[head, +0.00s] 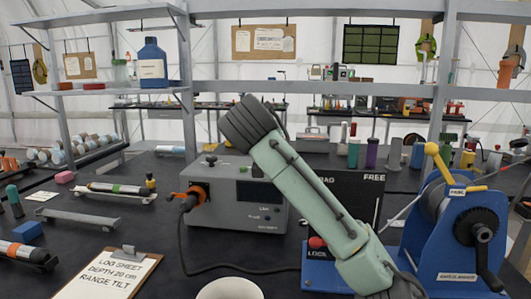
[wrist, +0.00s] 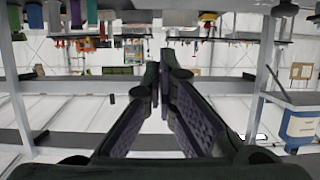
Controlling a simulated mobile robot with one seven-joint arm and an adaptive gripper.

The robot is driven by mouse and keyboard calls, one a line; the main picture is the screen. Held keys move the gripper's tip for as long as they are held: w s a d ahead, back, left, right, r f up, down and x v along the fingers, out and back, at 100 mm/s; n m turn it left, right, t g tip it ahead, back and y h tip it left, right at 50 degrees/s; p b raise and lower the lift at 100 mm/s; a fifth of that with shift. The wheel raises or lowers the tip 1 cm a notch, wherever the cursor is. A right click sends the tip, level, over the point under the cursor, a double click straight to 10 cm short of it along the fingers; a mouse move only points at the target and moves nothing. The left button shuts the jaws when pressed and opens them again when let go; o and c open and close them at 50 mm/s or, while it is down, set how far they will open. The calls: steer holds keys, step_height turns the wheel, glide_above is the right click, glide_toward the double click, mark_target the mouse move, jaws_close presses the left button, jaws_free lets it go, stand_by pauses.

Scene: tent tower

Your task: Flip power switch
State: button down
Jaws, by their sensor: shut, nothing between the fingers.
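A grey box (head: 236,205) stands on the dark table, with an orange plug (head: 192,196), a dark display and small printed labels on its front. A blue device with a red round knob (head: 317,243) stands to its right, partly behind my arm. I cannot tell which small part is the power switch. My gripper (wrist: 160,75) shows in the wrist view with its fingers shut and nothing between them, apart from any object. In the head view my green arm crosses in front of the grey box's right side, and the fingers cannot be made out.
A blue winch (head: 455,235) with a yellow lever stands at right. A clipboard (head: 108,275) lies at front left, and a black cable runs along the table. A blue bottle (head: 151,63) stands on the left shelf. The wrist view is upside down, facing shelves and tent wall.

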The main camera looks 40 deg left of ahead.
steer(key=s+d+r, duration=0.1)
steer(key=r, duration=0.1)
steer(key=s+d+r+b, duration=0.1)
steer(key=s, duration=0.1)
steer(key=shift+s+d+r, duration=0.1)
steer(key=shift+d+r, duration=0.3)
